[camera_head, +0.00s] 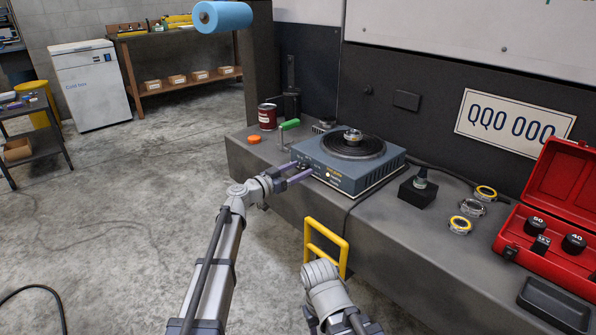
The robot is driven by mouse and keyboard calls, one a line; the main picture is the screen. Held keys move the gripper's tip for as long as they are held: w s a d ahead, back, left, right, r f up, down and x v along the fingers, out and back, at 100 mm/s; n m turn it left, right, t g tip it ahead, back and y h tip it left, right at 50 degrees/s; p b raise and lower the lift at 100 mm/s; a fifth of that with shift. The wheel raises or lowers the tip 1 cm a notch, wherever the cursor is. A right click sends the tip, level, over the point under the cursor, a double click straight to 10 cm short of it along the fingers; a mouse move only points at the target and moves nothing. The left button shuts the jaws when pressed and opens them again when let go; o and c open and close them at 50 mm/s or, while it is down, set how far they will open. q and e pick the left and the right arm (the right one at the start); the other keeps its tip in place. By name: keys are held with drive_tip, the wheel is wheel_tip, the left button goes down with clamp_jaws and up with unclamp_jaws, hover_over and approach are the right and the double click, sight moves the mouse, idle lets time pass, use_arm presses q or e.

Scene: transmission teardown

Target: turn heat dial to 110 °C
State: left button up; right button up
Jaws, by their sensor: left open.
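The blue heater (375,176) with a round dark hot plate (372,149) stands on the grey bench. A metal ring-shaped part (353,135) sits on the plate. My left gripper (305,168) is open at the left end of the heater's front face, its two fingers pointing at that face. The heat dial cannot be made out clearly; the fingers partly cover that area, and its setting is unreadable. My right arm shows at the bottom centre, but its gripper jaws are not visible.
A green-handled tool (289,124), an orange cap (254,139) and a dark red can (267,117) stand left of the heater. A black block (417,193), several ring parts and an open red case (548,240) lie right. A yellow handle (326,243) juts from the bench front.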

use_arm(q)
drive_tip(key=shift+a, duration=0.1)
drive_tip(key=v, duration=0.7)
drive_tip(key=shift+s+a, duration=0.25)
